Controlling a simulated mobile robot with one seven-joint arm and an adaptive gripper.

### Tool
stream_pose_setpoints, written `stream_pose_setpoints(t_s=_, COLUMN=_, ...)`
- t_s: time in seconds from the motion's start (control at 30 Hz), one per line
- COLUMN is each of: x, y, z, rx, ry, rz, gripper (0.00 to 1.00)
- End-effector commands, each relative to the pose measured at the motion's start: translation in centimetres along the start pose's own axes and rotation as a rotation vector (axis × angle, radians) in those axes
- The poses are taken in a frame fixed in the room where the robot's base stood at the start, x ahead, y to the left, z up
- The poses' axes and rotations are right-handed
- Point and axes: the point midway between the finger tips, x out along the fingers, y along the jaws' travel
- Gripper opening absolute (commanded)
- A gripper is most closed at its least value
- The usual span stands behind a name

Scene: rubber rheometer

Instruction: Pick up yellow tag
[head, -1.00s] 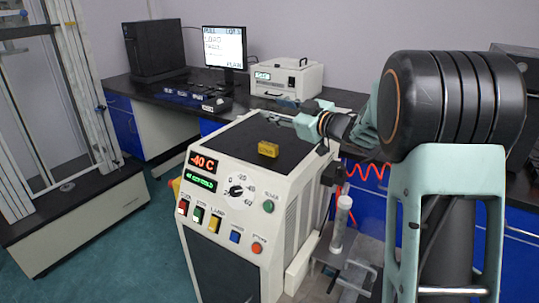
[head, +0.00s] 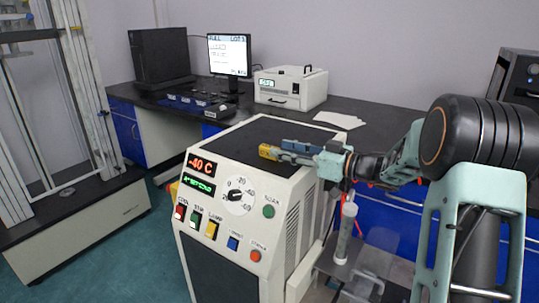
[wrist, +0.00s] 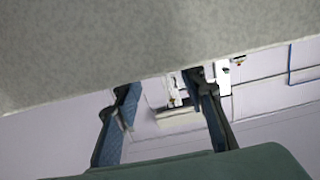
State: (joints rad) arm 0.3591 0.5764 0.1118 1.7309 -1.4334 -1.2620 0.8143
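The yellow tag (head: 268,151) is a small block on the dark top of the white machine, close to its right side in the head view. My gripper (head: 284,153) comes in from the right, low over that top, with its fingertips right at the tag. In the head view the tag and fingertips overlap, so I cannot tell whether they touch. In the wrist view the two fingers of my gripper (wrist: 165,92) stand apart with a gap between them. The tag does not show there.
The white machine (head: 233,236) has a lit panel reading -40 C, a dial and several buttons. Behind is a black bench with a monitor (head: 229,55) and a white box instrument (head: 291,86). A tall frame stands at left.

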Motion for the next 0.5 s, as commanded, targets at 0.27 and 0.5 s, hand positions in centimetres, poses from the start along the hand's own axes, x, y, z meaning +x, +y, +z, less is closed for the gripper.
stream_pose_setpoints(t_s=0.27, x=3.0, y=-0.5, z=0.8, rx=-0.001, ry=-0.001, rz=-0.002, gripper=0.38)
stream_pose_setpoints(t_s=0.5, x=5.3, y=-0.4, z=0.5, rx=0.0, ry=0.0, rz=0.001, gripper=0.38)
